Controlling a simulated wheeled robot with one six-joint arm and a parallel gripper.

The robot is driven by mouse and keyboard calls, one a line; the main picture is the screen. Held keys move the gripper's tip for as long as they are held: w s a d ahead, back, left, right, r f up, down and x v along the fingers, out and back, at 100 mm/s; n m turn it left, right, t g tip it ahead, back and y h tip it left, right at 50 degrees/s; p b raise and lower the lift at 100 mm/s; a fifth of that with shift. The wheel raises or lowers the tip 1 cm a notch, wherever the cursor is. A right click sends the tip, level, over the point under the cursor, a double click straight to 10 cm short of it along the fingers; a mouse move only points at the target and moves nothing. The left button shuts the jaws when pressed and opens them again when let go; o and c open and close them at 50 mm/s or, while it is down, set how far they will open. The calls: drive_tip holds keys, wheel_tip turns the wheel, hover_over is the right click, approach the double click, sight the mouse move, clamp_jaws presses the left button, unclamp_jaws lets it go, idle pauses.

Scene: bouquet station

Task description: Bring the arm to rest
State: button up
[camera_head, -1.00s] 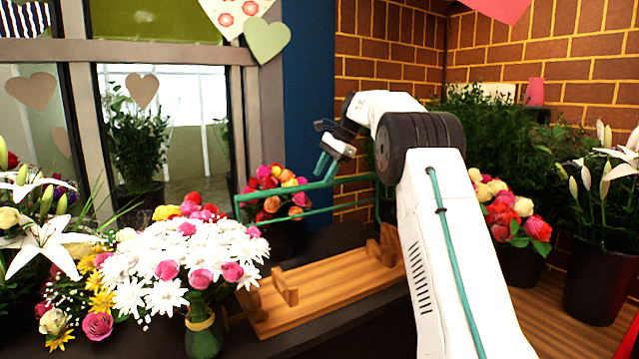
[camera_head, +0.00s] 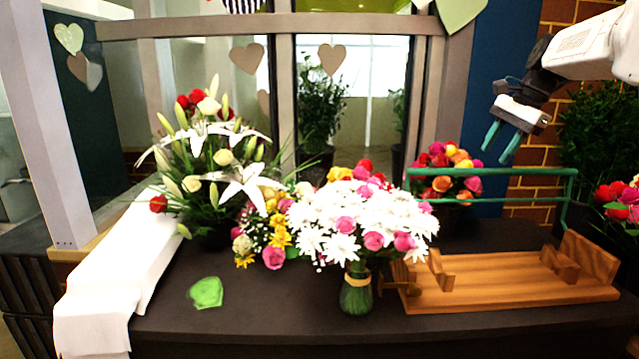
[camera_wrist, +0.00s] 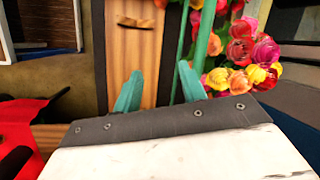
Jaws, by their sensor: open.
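My gripper (camera_head: 502,143) is at the upper right of the head view, raised above the dark counter and tilted downward. Its two teal fingers are apart with nothing between them. In the wrist view my gripper (camera_wrist: 158,90) also shows open and empty, with the wooden stand behind it. My white arm reaches in from the right edge of the head view. Most of the arm is outside that view.
A rose bunch (camera_head: 447,172) is behind the rail. A white daisy bouquet (camera_head: 350,228), a lily bunch (camera_head: 232,180) and white paper (camera_head: 115,275) are left.

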drive_tip(key=s+a+n+h, duration=0.1)
drive_tip(key=s+a+n, duration=0.3)
drive_tip(key=s+a, duration=0.6)
drive_tip(key=s+a+f+n+h, duration=0.1)
drive_tip(key=s+f, duration=0.4)
drive_tip(key=s, duration=0.5)
drive_tip(key=s+a+f+n, duration=0.2)
drive_tip(key=s+f+n, duration=0.3)
drive_tip(key=s, duration=0.6)
drive_tip(key=s+a+f+n+h, duration=0.1)
drive_tip(key=s+f, duration=0.4)
drive_tip(key=s, duration=0.6)
drive_tip(key=a+n, duration=0.1)
drive_tip(key=n, duration=0.1)
drive_tip(key=shift+s+a+n+g+h, duration=0.25)
drive_tip(key=shift+a+n+g+h, duration=0.05)
drive_tip(key=shift+a+n+g, duration=0.1)
